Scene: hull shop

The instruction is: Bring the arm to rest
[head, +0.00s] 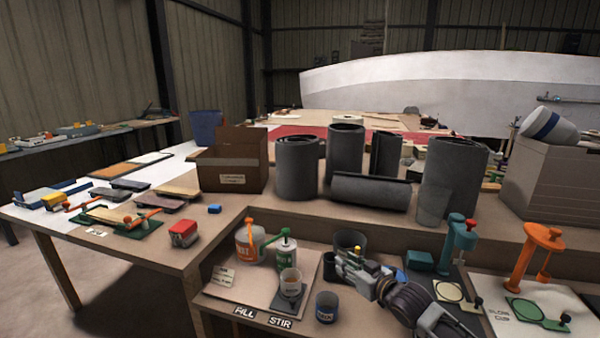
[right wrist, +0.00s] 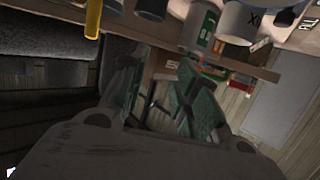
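My right gripper (head: 346,264) is over the front workbench in the head view, its arm coming in from the lower right. In the right wrist view its two green-padded fingers (right wrist: 162,92) stand apart with nothing between them. A dark cup (head: 326,307) stands below and left of the gripper, and a grey tub (head: 351,241) is just behind it. A clear cup with tan contents (head: 290,282) stands on a dark scale-like pad (head: 289,299) to its left. My left gripper is not in view.
A white jug with an orange pump (head: 248,243) and a green-topped bottle (head: 286,250) stand left. A teal pump stand (head: 460,238) and an orange one (head: 537,250) stand right. Dark rolls (head: 297,170) and a cardboard box (head: 232,170) line the raised bench behind.

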